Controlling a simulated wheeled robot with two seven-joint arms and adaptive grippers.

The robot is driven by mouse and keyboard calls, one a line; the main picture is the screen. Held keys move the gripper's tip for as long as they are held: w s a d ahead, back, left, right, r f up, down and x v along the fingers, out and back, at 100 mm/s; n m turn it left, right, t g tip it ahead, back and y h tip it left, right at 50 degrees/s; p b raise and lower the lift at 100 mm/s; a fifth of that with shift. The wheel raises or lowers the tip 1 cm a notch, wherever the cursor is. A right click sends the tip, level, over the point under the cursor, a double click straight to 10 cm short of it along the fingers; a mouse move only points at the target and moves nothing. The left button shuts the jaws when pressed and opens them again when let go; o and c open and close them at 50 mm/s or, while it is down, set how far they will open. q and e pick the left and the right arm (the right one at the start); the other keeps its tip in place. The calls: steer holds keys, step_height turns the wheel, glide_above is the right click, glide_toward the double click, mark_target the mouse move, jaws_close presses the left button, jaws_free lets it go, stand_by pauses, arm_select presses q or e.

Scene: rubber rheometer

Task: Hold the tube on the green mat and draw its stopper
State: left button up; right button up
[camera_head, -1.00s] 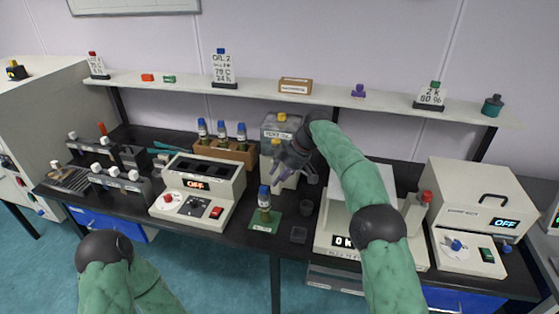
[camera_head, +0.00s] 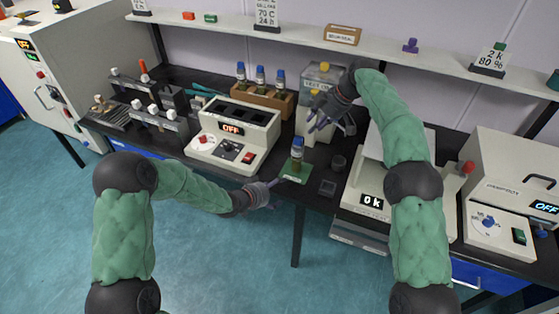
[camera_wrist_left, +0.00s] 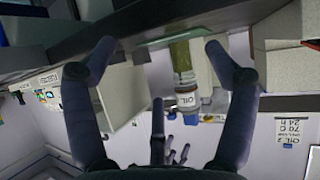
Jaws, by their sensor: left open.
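The tube (camera_head: 296,158), with a blue stopper (camera_head: 298,141) on top, stands upright on the green mat (camera_head: 290,179) near the front edge of the bench. My left gripper (camera_head: 276,186) is open, low and just left of the mat. In the left wrist view the picture is upside down; the tube (camera_wrist_left: 181,56), with a white label reading OIL, lies beyond and between the spread fingertips, touching neither. The mat (camera_wrist_left: 172,38) shows above it there. My right gripper (camera_head: 318,121) is raised behind and right of the tube, its fingers apart and empty.
Several blue-capped tubes stand in a wooden rack (camera_head: 248,94) behind. A heater box reading OFF (camera_head: 236,116) stands left of the mat. A white machine (camera_head: 353,200) stands further right.

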mark_target(296, 155)
arm_select(q)
steer(key=w+d+r+m+t+h, duration=0.1)
steer(key=w+r+m, duration=0.1)
steer(key=r, duration=0.3)
steer(key=w+d+r+m+h, duration=0.1)
steer(key=w+r, duration=0.2)
steer(key=r, duration=0.2)
steer(key=x, duration=1)
steer(key=shift+w+a+f, duration=0.1)
steer(key=shift+w+f, duration=0.1)
steer(key=shift+w, duration=0.1)
steer(key=shift+c, duration=0.3)
